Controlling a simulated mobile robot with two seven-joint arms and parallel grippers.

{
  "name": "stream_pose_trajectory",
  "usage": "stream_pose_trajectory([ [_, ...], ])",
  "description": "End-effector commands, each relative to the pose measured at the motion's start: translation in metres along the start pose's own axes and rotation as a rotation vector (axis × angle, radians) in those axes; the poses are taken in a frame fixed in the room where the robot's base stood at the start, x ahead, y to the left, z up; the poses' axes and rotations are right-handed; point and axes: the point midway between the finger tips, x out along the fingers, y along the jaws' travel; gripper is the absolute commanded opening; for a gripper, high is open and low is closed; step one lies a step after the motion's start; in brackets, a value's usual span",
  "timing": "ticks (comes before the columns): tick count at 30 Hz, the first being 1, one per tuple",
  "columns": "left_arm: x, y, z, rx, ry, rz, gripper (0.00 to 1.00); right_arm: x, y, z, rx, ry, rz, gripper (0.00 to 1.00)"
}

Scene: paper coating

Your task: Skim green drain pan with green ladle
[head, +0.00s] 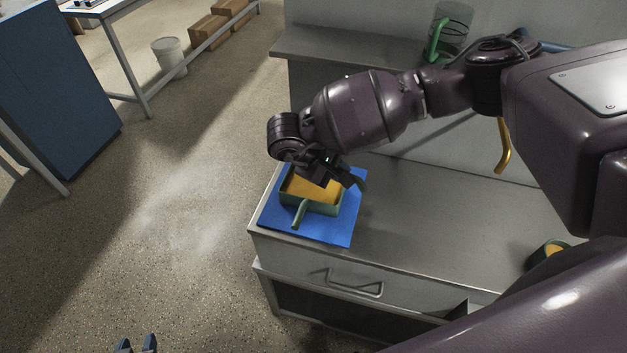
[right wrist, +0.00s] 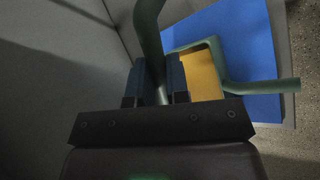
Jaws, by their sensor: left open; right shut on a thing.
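The green drain pan (head: 325,208) holds a flat yellow-orange filling and sits on a blue mat (head: 345,228) at the counter's left end. Its handle points toward the front. The pan also shows in the right wrist view (right wrist: 222,62). My right gripper (head: 338,174) is over the pan's back right part, shut on the green ladle (head: 358,184). The ladle's handle shows between the fingers in the right wrist view (right wrist: 150,38); its bowl is hidden, so I cannot tell whether it touches the filling. My left gripper (head: 137,346) is open and empty at the bottom edge, above the floor.
A green container (head: 541,255) with yellow contents stands at the counter's right, partly hidden by my arm. A clear jar (head: 455,28) with a green object stands on the shelf (head: 330,45) behind. A yellow curved piece (head: 503,150) hangs near the back wall. The counter's middle (head: 430,235) is clear.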

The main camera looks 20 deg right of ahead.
Motion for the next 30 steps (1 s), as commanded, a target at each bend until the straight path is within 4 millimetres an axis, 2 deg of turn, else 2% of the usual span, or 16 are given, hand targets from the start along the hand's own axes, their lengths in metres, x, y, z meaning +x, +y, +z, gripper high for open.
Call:
stream_pose_trajectory([
  [15,-0.007,-0.001,-0.013,0.0,0.003,0.0,0.43,-0.02,0.014,0.009,0.001,0.0,0.0,0.0],
  [30,-0.007,-0.001,-0.013,0.0,0.003,0.0,0.43,-0.02,0.014,0.009,0.001,0.0,0.0,0.0],
])
